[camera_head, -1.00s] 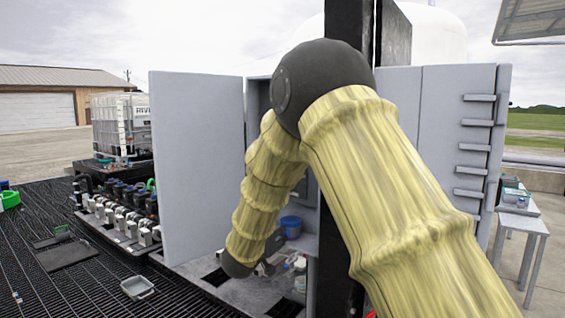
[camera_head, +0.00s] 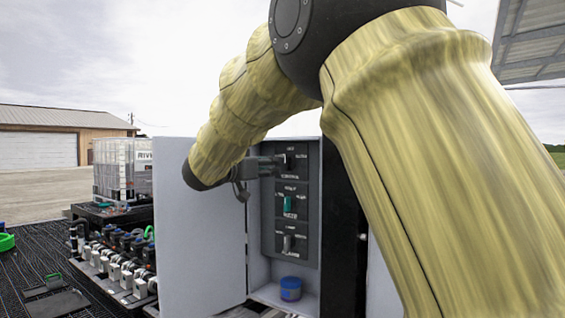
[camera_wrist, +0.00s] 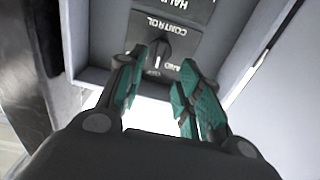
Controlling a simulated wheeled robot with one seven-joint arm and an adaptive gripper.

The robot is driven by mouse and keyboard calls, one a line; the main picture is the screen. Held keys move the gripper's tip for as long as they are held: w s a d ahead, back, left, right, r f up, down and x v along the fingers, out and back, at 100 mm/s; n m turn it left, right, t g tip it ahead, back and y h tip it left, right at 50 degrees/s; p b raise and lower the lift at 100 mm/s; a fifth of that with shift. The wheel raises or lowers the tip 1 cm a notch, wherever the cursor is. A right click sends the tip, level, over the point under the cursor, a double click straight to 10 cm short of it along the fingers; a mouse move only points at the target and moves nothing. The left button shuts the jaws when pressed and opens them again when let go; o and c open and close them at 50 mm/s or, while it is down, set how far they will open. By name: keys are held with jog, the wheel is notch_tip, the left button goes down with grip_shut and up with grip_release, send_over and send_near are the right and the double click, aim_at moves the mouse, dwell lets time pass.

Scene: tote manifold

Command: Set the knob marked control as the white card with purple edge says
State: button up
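The plate marked CONTROL (camera_wrist: 183,40) shows upside down in the wrist view, with its dark knob (camera_wrist: 161,46) near the middle. A short white mark lies by the knob; the smaller words are not clearly readable. My gripper (camera_wrist: 160,70) is open and empty there, its green-padded fingers apart and the knob showing beyond the gap. I cannot tell whether they touch it. In the head view, my gripper (camera_head: 262,166) reaches from the left to the top knob (camera_head: 290,160) on the grey panel. No white card with purple edge is visible.
Below the top knob are a green knob (camera_head: 287,204) and a bottom knob (camera_head: 287,243). The open cabinet door (camera_head: 200,250) stands left, close by my arm. A blue jar (camera_head: 290,290) stands on the cabinet floor.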

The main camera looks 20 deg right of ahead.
aim_at(285, 164)
jog(key=p+x, duration=0.3)
jog(key=x, duration=0.5)
grip_shut()
